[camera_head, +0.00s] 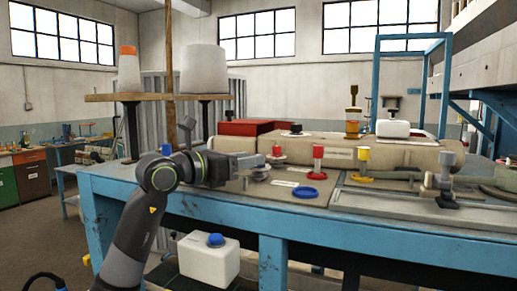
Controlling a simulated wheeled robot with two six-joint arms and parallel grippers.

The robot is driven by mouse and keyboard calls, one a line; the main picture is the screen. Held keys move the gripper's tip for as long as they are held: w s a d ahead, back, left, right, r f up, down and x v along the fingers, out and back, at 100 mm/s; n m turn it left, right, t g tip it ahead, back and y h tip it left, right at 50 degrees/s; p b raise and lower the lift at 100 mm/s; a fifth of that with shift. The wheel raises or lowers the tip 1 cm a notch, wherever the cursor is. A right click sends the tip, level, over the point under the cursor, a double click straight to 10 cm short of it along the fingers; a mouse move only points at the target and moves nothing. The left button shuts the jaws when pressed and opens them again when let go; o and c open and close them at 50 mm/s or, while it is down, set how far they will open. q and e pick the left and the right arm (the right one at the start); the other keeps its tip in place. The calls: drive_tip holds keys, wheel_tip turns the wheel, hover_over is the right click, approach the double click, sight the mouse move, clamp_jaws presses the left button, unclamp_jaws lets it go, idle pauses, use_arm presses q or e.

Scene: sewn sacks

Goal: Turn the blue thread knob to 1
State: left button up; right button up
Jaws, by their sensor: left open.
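My left gripper (262,162) reaches in from the left over the near left corner of the blue workbench (172,202). It is open, seen from the side, beside a small red-topped post (277,150); whether they touch I cannot tell. Which blue part is the thread knob I cannot tell, and no number is readable.
A red-topped post (318,151) and a yellow-topped post (363,153) stand right of my gripper. A long beige machine body (345,149) lies behind them. A white container with a blue cap (208,258) is below the bench's front edge. A spool rack stands back left.

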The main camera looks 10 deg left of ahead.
use_arm(q)
drive_tip(key=shift+p+x, duration=0.45)
drive_tip(key=shift+x, duration=0.8)
drive_tip(key=shift+w+d, duration=0.45)
drive_tip(key=shift+w, duration=0.1)
clamp_jaws()
drive_tip(key=shift+a+f+m+g+h, duration=0.1)
drive_tip(key=shift+m+g+h, duration=0.4)
drive_tip(key=shift+g+h, duration=0.15)
drive_tip(key=shift+m+g+h+b, duration=0.55)
drive_tip(key=shift+m+g+h, duration=0.5)
drive_tip(key=shift+g, duration=0.1)
unclamp_jaws()
